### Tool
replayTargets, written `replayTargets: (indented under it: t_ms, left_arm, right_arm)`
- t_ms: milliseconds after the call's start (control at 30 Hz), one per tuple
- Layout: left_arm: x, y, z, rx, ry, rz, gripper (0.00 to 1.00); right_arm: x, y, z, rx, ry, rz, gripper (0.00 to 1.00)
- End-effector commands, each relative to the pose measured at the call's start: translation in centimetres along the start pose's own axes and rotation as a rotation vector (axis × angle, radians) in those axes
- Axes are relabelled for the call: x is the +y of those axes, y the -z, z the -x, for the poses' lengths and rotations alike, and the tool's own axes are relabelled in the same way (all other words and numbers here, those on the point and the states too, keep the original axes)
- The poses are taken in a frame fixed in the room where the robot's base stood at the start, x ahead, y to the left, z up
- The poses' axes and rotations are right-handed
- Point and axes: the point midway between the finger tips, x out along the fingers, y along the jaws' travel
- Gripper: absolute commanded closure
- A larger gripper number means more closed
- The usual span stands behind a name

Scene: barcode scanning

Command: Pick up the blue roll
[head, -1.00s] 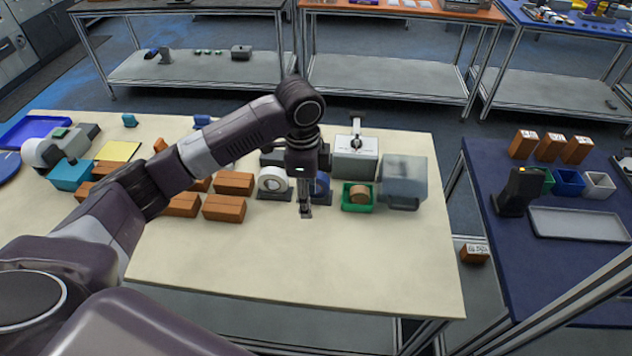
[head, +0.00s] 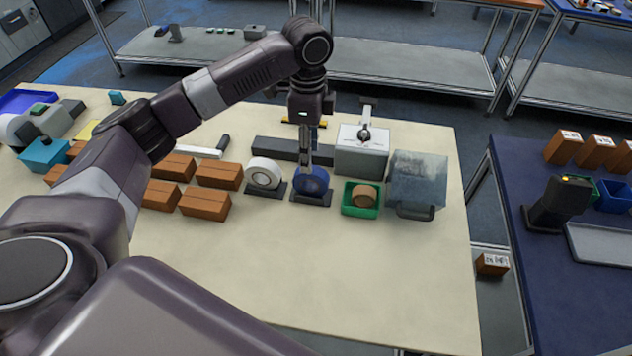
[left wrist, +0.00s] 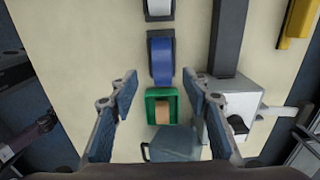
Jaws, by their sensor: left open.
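The blue roll (head: 312,182) stands on a dark holder on the cream table, between a white roll and a green bin. In the left wrist view the blue roll (left wrist: 161,62) lies beyond the fingertips, roughly centred between them. My left gripper (head: 306,158) points down over the blue roll in the head view, its fingers partly in front of the roll's top. In the left wrist view my left gripper (left wrist: 160,82) is open, with nothing between its pads. Whether the fingers touch the roll cannot be told. My right gripper is not in view.
The white roll (head: 263,174) is left of the blue one. The green bin (head: 361,204) with a tan roll and a clear container (head: 418,180) are to the right. A grey box (head: 360,158) stands behind. Brown boxes (head: 204,204) sit left. The table front is clear.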

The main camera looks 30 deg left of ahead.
Motion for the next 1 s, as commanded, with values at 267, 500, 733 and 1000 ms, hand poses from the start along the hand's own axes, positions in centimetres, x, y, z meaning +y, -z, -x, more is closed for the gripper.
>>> replayTargets:
  t_ms: [267, 500, 733, 1000]
  left_arm:
    - [0.1, 0.0, -2.4, -0.001, -0.002, 0.001, 0.56]
    - [0.3, -0.1, -5.1, -0.001, -0.004, 0.000, 0.56]
    - [0.4, -0.1, -8.3, -0.001, -0.001, 0.000, 0.56]
    - [0.4, -0.1, -8.8, 0.000, 0.001, -0.001, 0.56]
  right_arm:
    - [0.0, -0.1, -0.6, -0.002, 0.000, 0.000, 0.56]
    - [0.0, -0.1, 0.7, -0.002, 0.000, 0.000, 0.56]
    - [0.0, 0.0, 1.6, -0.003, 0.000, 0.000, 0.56]
    - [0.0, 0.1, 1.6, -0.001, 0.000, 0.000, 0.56]
